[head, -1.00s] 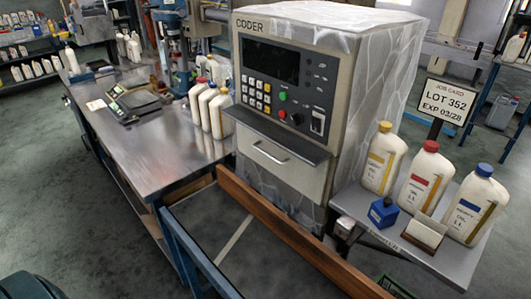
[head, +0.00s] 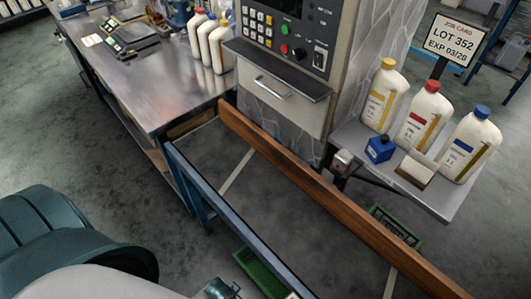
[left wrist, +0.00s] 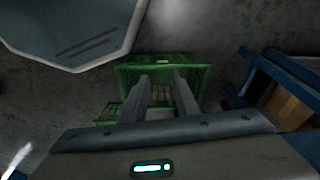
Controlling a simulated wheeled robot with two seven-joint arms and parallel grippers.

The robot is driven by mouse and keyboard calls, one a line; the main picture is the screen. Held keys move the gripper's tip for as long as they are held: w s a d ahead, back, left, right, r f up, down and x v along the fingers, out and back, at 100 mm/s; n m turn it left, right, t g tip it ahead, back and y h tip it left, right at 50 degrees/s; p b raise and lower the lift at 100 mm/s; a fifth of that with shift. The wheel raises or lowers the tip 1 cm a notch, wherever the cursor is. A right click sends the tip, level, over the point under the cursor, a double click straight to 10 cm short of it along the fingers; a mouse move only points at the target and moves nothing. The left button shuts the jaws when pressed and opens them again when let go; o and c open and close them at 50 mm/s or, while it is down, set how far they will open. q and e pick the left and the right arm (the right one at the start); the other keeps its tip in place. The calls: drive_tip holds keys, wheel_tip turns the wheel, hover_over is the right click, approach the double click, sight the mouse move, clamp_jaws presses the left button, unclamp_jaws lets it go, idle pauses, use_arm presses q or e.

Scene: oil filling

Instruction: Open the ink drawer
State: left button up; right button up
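The coder machine (head: 352,60) stands at the top centre of the head view. The ink drawer (head: 296,112) is the pale front panel below the coder's dark ledge, with a silver bar handle (head: 272,88). The drawer looks shut. A small blue ink bottle (head: 380,150) stands on the grey side shelf. My left gripper (left wrist: 160,76) shows in the left wrist view with its two fingers apart and nothing between them. It points down over a green crate (left wrist: 158,72), far from the drawer. My right gripper is not in view.
A wooden rail (head: 310,180) and blue frame (head: 235,225) run in front of the coder. Three capped oil bottles (head: 423,115) and a card holder (head: 415,170) stand on the shelf (head: 350,136). A steel bench (head: 165,85) holds more bottles at left.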

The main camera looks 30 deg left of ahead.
use_arm(q)
wheel_tip(320, 180, up, 32)
drive_tip(key=w+t+p, duration=0.1)
drive_tip(key=w+p, duration=0.1)
drive_tip(key=p, duration=0.2)
drive_tip(key=w+a+t+y, duration=0.1)
drive_tip(key=w+a+y, duration=0.1)
drive_tip(key=w, duration=0.5)
drive_tip(key=w+a+m+t+y, duration=0.1)
drive_tip(key=w+a+y, duration=0.2)
drive_tip(key=w, duration=0.4)
drive_tip(key=w+a+m+t+y, duration=0.1)
drive_tip(key=w+a+y, duration=0.1)
drive_tip(key=w, duration=0.5)
drive_tip(key=shift+w+a+r, duration=0.25)
drive_tip(key=shift+w+a, duration=0.15)
drive_tip(key=shift+a, duration=0.1)
drive_tip(key=w+d+r+m+t+y, duration=0.1)
drive_tip(key=w+r+m+t+y, duration=0.1)
drive_tip(key=w+r, duration=0.5)
drive_tip(key=w+d+r+m+t+y, duration=0.2)
drive_tip(key=w+r+m+y, duration=0.2)
drive_tip(key=w+r, duration=0.3)
drive_tip(key=w, duration=0.5)
drive_tip(key=shift+w+d+r+t+b, duration=0.15)
drive_tip(key=shift+d+r+t+b, duration=0.15)
drive_tip(key=shift+t, duration=0.1)
drive_tip(key=shift+a+f, duration=0.1)
